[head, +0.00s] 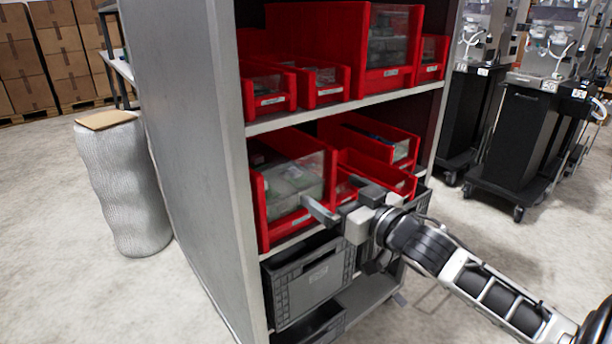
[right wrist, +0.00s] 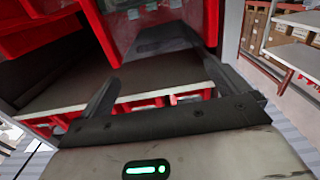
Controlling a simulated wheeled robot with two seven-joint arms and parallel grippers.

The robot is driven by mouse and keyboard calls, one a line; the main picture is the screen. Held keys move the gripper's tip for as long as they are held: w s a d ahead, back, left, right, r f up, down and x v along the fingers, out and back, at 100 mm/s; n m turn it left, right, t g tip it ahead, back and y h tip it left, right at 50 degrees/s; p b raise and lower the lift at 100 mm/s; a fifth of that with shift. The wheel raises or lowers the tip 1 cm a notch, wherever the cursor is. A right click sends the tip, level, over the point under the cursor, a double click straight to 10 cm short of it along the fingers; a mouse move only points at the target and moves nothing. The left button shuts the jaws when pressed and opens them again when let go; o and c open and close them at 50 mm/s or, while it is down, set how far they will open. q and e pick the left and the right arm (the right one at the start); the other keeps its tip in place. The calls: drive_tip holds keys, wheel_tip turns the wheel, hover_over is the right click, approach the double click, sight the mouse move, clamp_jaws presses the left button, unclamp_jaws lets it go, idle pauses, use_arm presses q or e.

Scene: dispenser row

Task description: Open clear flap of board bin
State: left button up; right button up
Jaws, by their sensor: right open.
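The board bin (head: 262,212) is a tall red bin at the left end of the middle shelf. Its clear flap (head: 305,172) covers the upper front and looks shut, with green boards (head: 290,190) showing behind it. My right gripper (head: 332,192) is open and empty, in front of the bin's lower right front. In the head view one finger overlaps the bin; I cannot tell whether it touches. In the right wrist view the spread fingers (right wrist: 163,72) point toward red bins and a clear pane (right wrist: 150,18). My left gripper is not in view.
Smaller red bins (head: 400,182) stand close right of the board bin, near my right gripper. Another flap bin (head: 375,75) is on the shelf above. A grey crate (head: 308,285) sits below. The grey cabinet side (head: 195,150) bounds the left. Black carts (head: 520,140) stand at right.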

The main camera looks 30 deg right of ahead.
sight(301, 171)
drive_tip(key=w, duration=0.9)
drive_tip(key=shift+w+a, duration=0.25)
drive_tip(key=shift+a, duration=0.15)
drive_tip(key=shift+c, duration=0.3)
